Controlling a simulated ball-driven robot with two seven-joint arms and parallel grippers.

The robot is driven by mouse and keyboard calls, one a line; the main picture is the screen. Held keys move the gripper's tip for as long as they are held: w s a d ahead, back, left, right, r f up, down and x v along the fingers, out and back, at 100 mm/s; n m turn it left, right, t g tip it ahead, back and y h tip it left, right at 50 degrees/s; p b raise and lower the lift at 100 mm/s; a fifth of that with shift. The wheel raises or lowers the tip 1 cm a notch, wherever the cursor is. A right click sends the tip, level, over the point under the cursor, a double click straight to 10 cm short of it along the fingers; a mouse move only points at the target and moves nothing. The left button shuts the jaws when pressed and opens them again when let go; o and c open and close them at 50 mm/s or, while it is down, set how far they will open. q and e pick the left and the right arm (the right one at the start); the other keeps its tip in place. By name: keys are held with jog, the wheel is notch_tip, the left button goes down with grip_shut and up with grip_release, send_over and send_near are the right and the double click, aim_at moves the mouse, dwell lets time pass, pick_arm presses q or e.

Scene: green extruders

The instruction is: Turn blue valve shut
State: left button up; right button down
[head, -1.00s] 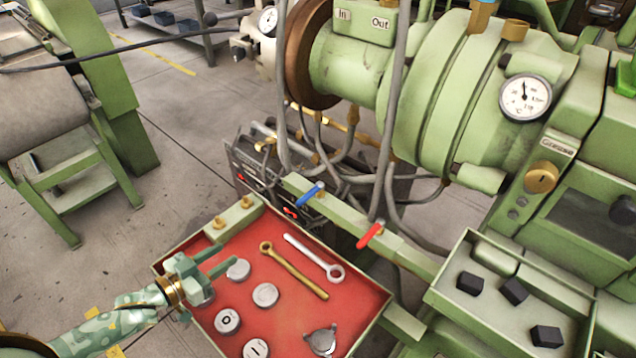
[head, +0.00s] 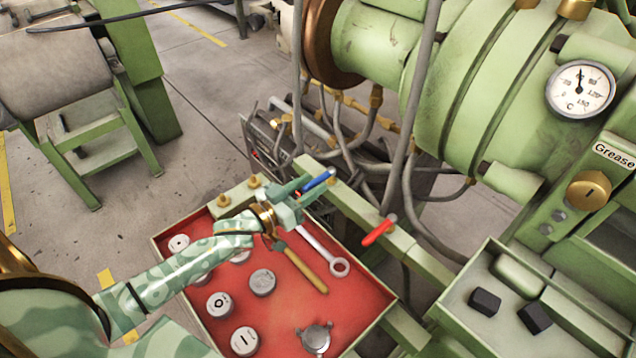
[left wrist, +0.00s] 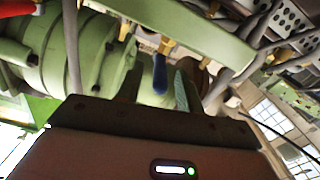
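The blue valve handle (head: 319,180) sits on the green rail behind the red tray. In the left wrist view the blue handle (left wrist: 160,76) hangs from a brass fitting and lies between my two green fingers. My left gripper (head: 306,190) is at the handle with its fingers apart. Gaps show on both sides of the handle in the left wrist view (left wrist: 158,90), so it is open around or just short of the handle. My right gripper is in neither view.
A red valve handle (head: 379,231) is on the same rail to the right. A green bin (head: 466,312) with black blocks stands at right. Grey hoses (head: 409,130) rise behind the rail.

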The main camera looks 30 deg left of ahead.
pick_arm(q)
jog(key=shift+x, duration=1.35)
grip_shut()
